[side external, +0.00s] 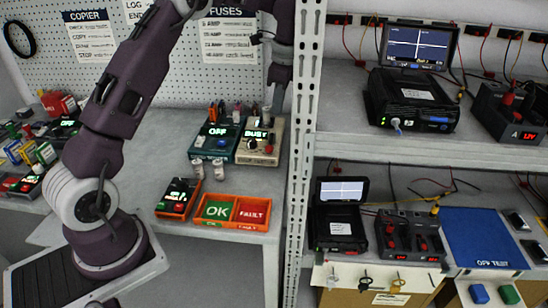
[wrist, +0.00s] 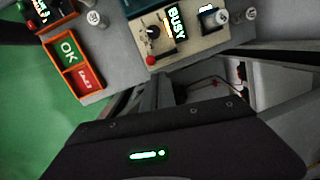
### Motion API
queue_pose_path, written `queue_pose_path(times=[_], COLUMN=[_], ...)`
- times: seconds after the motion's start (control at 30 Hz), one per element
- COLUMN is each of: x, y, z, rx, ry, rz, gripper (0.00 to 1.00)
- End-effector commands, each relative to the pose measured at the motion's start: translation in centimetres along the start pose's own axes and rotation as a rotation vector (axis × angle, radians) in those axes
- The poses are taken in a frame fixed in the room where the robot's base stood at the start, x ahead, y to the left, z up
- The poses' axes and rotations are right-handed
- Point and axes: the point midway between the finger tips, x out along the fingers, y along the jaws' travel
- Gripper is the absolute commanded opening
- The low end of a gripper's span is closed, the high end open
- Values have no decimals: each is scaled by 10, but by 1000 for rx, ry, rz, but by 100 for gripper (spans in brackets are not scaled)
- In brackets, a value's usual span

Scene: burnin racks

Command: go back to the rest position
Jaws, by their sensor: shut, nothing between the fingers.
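My gripper (side external: 273,108) hangs over the back right of the left bench, beside the white rack post, above the beige box reading BUSY (side external: 260,141). In the wrist view my gripper (wrist: 163,92) is shut and empty, its dark body filling the lower part. The beige box also shows in the wrist view (wrist: 146,23), with a red knob and a lit screen. I see no contact between my gripper and the box, but the post crowds the side view.
A green box reading OFF (side external: 216,141) stands left of the beige box. An orange OK/FAULT tray (side external: 230,224) and a small orange-edged device (side external: 178,197) lie in front. The perforated white post (side external: 301,120) stands close on the right, with shelves of testers beyond.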

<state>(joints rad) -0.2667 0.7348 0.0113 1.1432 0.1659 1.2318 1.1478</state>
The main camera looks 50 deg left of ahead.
Motion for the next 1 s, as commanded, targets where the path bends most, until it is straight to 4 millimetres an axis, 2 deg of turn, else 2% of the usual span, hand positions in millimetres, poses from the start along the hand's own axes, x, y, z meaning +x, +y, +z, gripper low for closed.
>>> queue_pose_path(times=[0.03, 0.07, 0.17, 0.2, 0.27, 0.3, 0.4, 0.5, 0.53, 0.6, 0.7, 1.0], x=[-22, -38, -94, -114, -137, -148, -157, -147, -143, -132, -122, -120], y=[0, 6, 64, 92, 137, 168, 243, 302, 315, 338, 354, 357], z=[15, 19, 16, 18, 24, 29, 45, 61, 64, 70, 75, 76], rx=[-93, -145, -279, -344, -441, -506, -666, -798, -830, -889, -936, -946], ry=[-9, -1, 87, 129, 194, 240, 353, 447, 470, 510, 539, 543], rz=[-62, -90, -128, -141, -155, -159, -152, -127, -118, -100, -83, -78], gripper=[0, 0, 0, 0, 0, 0, 0, 0, 0, 0, 0, 0])
